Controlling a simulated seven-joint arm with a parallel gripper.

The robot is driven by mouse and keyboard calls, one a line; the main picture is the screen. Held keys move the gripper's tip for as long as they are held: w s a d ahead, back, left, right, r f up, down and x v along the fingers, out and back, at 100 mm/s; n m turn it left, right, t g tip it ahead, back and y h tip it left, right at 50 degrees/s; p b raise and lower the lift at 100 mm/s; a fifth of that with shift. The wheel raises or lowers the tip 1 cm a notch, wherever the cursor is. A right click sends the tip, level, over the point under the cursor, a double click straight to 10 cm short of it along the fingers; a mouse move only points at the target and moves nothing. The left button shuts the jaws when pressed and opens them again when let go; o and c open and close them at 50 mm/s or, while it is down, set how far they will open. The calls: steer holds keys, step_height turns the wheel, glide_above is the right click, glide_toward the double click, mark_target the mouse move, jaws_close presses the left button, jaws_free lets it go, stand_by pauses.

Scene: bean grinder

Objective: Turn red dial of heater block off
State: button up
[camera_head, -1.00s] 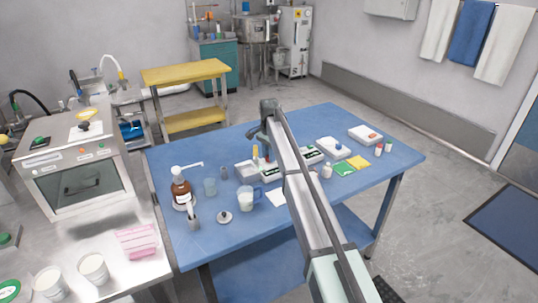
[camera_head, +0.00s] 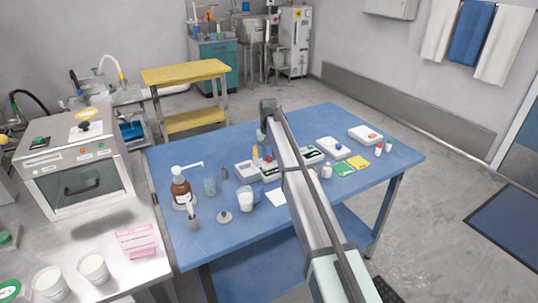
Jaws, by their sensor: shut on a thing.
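A white heater block (camera_head: 270,173) with a dark front strip stands in the middle of the blue table, partly hidden by my arm. A small red dial (camera_head: 268,158) shows at its top, just under my gripper. My gripper (camera_head: 263,150) points down at this spot and appears shut on the red dial. The fingertips are small and partly covered by my own wrist, so the exact contact is hard to see. A yellow item (camera_head: 254,152) stands close to the left of the fingers.
A white tray (camera_head: 246,171) is just left. White devices with a blue knob (camera_head: 335,147) and a red-orange knob (camera_head: 365,134) stand to the right.

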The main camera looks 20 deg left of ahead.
mark_target(269, 157)
steer(key=n, duration=0.4)
steer(key=shift+n, duration=0.3)
steer(key=n, duration=0.3)
steer(key=shift+n, duration=0.4)
steer(key=n, duration=0.3)
steer(key=shift+n, duration=2.1)
steer(key=o, duration=1.1)
steer(key=shift+c, duration=0.2)
steer(key=shift+r, duration=0.15)
step_height(269, 157, up, 14)
steer(key=shift+f, duration=0.25)
